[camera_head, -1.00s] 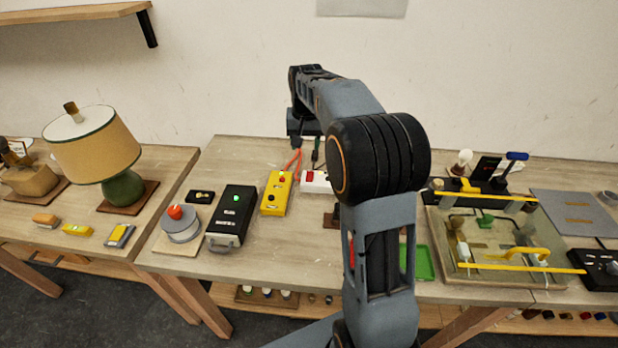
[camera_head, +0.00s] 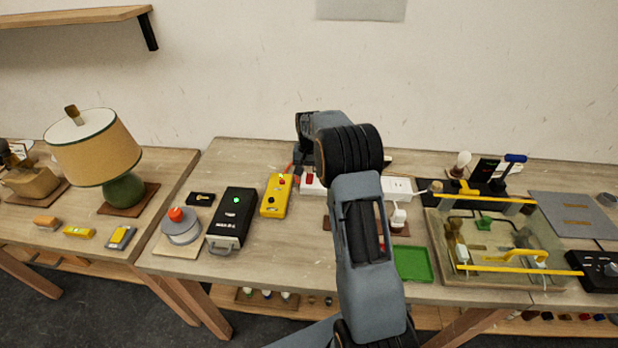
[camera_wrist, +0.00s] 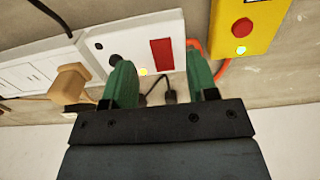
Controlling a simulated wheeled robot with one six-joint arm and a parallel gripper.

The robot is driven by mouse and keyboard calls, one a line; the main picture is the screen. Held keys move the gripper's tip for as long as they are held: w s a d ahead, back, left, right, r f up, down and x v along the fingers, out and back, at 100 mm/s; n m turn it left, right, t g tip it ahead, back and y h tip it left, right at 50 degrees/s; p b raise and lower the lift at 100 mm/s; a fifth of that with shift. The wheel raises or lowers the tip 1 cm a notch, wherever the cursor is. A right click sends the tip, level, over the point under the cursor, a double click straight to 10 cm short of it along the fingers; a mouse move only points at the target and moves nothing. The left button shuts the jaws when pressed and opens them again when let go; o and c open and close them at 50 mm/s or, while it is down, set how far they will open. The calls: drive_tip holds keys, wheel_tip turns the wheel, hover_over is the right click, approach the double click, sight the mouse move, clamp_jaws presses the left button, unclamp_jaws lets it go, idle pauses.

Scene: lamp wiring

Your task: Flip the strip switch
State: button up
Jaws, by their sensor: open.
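The white power strip (camera_head: 398,185) lies at the back of the middle table, partly hidden behind my arm. Its red switch (camera_head: 310,180) shows just left of my arm. In the wrist view the red switch (camera_wrist: 162,55) sits on the strip's end (camera_wrist: 135,46), near a small yellow light and a dark round part. My gripper (camera_wrist: 163,78) has its two green fingers apart, with nothing between them. The fingertips overlap the strip's near edge in that view, on either side of the switch. I cannot tell whether they touch it. In the head view the fingers are mostly hidden.
A yellow box (camera_head: 276,196) with a red button stands beside the strip's switch end; it also shows in the wrist view (camera_wrist: 240,22). An orange cable runs between them. A black box (camera_head: 232,218), a green tray (camera_head: 412,263) and a glass-topped panel (camera_head: 500,235) stand nearby.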

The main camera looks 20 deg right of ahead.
sight(309, 182)
drive_tip(key=shift+f, duration=1.95)
drive_tip(key=shift+c, duration=0.4)
drive_tip(key=c, duration=0.8)
drive_tip(key=p, duration=0.1)
drive_tip(key=g+p, duration=0.1)
drive_tip(key=shift+w+d+r+y+p, duration=0.15)
drive_tip(key=shift+r+y+p, duration=0.15)
drive_tip(key=shift+r, duration=0.05)
drive_tip(key=shift+c, duration=0.2)
drive_tip(key=shift+w+g+y+p, duration=0.1)
drive_tip(key=shift+g+y+p, duration=0.3)
drive_tip(key=shift+g, duration=0.4)
drive_tip(key=o, duration=0.9)
